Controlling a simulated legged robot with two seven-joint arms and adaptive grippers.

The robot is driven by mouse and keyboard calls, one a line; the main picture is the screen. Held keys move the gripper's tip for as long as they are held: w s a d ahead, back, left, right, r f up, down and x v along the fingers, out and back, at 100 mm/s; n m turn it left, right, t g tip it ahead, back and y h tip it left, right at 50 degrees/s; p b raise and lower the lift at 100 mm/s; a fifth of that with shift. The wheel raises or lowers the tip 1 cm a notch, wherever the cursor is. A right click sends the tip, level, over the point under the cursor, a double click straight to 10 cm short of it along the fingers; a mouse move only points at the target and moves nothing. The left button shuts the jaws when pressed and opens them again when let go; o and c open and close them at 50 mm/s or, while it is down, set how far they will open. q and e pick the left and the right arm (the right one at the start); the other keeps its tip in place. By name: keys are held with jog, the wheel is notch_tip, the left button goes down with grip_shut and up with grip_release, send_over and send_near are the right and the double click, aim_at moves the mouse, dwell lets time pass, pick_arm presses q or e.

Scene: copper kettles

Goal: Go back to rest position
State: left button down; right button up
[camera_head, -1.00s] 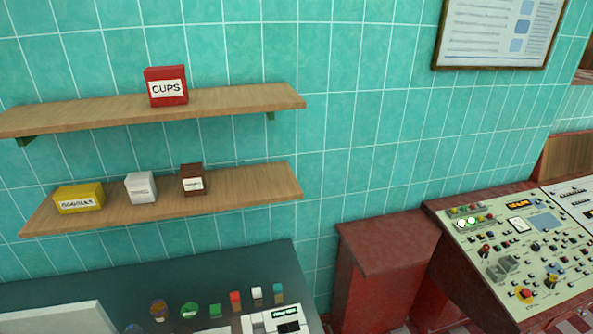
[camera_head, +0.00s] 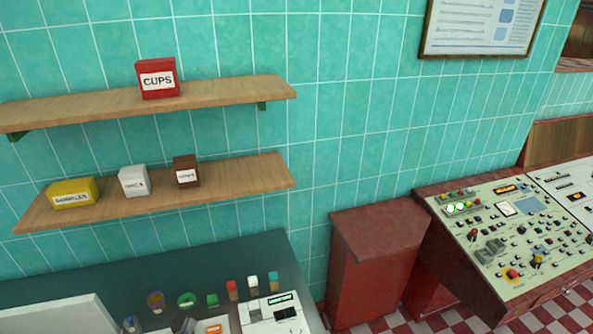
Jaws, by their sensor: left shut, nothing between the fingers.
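Only a small dark tip of my left gripper (camera_head: 188,326) shows at the bottom edge of the head view. It is low over the dark counter, in front of the row of small coloured items. It is shut and holds nothing that I can see. The rest of it is cut off by the frame. My right gripper is not in view.
The dark counter (camera_head: 230,258) holds several small coloured items, a white device (camera_head: 272,312) and a pale panel (camera_head: 60,318). Above are a lower shelf (camera_head: 235,178) with boxes and an upper shelf (camera_head: 225,92) with a red CUPS box (camera_head: 157,79). A control console (camera_head: 520,232) stands right.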

pick_arm(q)
jog(key=s+a+f+n+g+y, duration=0.1)
jog(key=s+f+n+g+y, duration=0.3)
jog(key=f+n, duration=0.5)
jog(key=s+f+n+g+y, duration=0.2)
jog(key=s+f+n+g, duration=0.3)
jog(key=n, duration=0.9)
jog(key=s+d+f+n+g+h, duration=0.2)
jog(key=s+d+f+n+g, duration=0.1)
jog(key=s+d+n, duration=0.3)
jog(key=s+d+f+n+g+h, duration=0.25)
jog(key=s+d+n, duration=0.2)
jog(key=s, duration=0.35)
notch_tip(320, 180, down, 32)
jog(key=s+a+m+g+b, duration=0.1)
jog(key=g+b, duration=0.1)
jog(key=b, duration=0.4)
jog(key=s+a+f+b, duration=0.2)
jog(key=s+f+b, duration=0.2)
jog(key=s+f, duration=1.4)
jog(key=shift+s+a+f+g+y, duration=0.15)
jog(key=shift+a+f+g+y, duration=0.2)
jog(key=shift+f, duration=0.75)
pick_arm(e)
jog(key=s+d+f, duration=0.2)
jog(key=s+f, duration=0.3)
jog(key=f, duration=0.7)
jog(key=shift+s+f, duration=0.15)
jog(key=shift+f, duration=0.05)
